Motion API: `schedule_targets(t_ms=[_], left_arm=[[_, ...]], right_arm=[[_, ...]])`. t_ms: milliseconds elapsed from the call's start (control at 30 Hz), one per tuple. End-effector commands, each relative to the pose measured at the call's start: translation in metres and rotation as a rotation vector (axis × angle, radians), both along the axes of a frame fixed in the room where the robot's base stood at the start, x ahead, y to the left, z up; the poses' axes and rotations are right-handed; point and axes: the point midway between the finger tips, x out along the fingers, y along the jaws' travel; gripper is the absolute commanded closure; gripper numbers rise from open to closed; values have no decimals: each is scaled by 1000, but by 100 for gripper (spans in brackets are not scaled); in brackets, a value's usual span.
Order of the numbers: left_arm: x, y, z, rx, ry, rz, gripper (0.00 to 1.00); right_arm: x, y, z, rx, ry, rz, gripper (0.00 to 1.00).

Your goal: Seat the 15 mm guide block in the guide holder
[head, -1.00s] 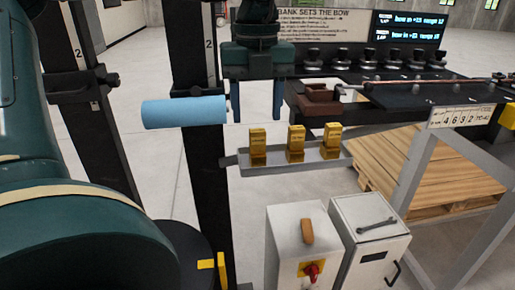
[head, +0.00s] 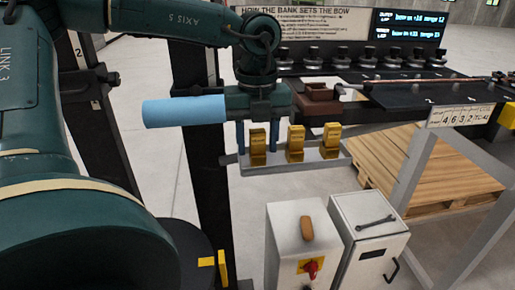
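Three brass-coloured guide blocks stand upright in a row on a grey rack: a left block (head: 258,147), a middle block (head: 295,143) and a right block (head: 331,140). Their size marks are too small to read, so I cannot tell which is 15 mm. My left gripper (head: 257,143) is open, its blue fingers pointing down on either side of the left block. I cannot tell whether they touch it. A dark red-brown fixture (head: 316,92), possibly the guide holder, sits on the bench edge just right of the gripper. My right gripper is not in view.
The grey rack (head: 300,166) projects from a black post (head: 206,165). A blue cylinder (head: 185,111) sits left of my gripper. Several black knobs (head: 365,58) line the bench back, and a copper tube (head: 440,82) lies on the bench. Two grey boxes (head: 369,240) stand below.

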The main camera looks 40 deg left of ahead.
Motion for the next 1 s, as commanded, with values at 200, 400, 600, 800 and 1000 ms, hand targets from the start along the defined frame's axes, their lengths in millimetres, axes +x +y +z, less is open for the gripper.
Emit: schedule_targets(t_ms=[200,400,600,800,1000], left_arm=[[0,0,0,1,-1,0,73],[0,0,1,1,-1,0,90],[0,0,1,0,-1,0,100],[1,0,5,2,-3,0,100],[1,0,36,3,-7,1,100]], right_arm=[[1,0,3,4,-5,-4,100],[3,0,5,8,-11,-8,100],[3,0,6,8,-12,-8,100],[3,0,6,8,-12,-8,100],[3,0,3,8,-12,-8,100]])
